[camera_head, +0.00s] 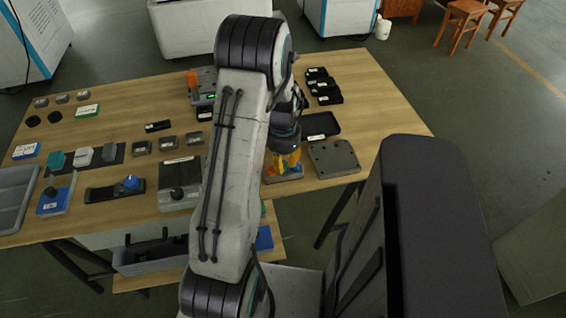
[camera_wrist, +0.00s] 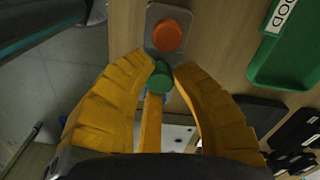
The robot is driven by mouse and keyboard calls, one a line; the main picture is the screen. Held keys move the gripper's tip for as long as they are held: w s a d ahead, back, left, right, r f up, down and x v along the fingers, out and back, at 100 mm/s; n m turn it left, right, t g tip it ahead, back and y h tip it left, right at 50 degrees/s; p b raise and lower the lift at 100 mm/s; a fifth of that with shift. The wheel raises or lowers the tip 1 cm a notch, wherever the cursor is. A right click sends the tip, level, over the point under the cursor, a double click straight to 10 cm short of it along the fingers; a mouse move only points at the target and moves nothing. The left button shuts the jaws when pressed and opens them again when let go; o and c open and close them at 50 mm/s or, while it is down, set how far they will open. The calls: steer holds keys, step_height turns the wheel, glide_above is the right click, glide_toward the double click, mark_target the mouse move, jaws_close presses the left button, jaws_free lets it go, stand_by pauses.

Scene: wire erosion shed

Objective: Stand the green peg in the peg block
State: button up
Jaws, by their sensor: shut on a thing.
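My gripper (camera_wrist: 161,68) has yellow ridged fingers and is shut on the green peg (camera_wrist: 159,78), whose round end shows between the fingertips in the wrist view. The rest of the peg is hidden by the fingers. In the head view my gripper (camera_head: 286,163) hangs low at the front edge of the table, over a small pale plate (camera_head: 283,179). I cannot tell whether this plate is the peg block, or whether the peg touches it. In the wrist view a round orange piece (camera_wrist: 168,35) on a grey base lies just beyond the fingertips.
A grey plate (camera_head: 334,160) lies right of my gripper, with a dark tray (camera_head: 320,124) behind it. The wrist view shows a green tray (camera_wrist: 290,60) at right and black bins (camera_wrist: 292,145) below it. My arm hides the table's middle. Several small items fill the left side.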

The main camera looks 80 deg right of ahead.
steer(key=shift+r+p, duration=1.55)
steer(key=shift+r, duration=0.85)
